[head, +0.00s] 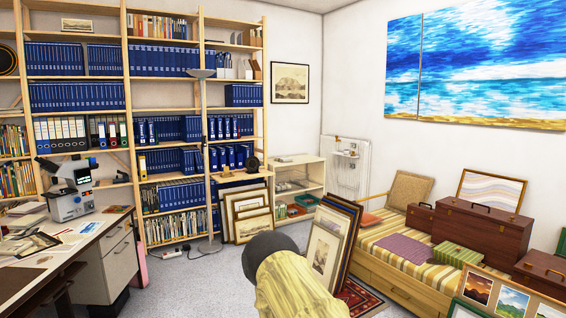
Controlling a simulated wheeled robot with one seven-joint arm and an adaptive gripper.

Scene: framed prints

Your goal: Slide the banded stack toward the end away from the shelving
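A green stack with pale bands across it (457,255) lies on the striped daybed cover (410,262), between the purple cloth and the brown cases. It is the one thing here that looks like a banded stack; its bands are too small to make out clearly. The shelving (128,110) fills the wall at the far left. A pale yellow, dark-capped part, apparently of my arm, rises at bottom centre, well left of the stack. No gripper fingers show.
Several framed prints (325,245) lean against the daybed's left side, close to my arm. A purple cloth (403,250) lies left of the stack. Brown cases (480,235) stand behind and right of it. Small pictures (512,298) stand at front right. Open floor lies left of my arm.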

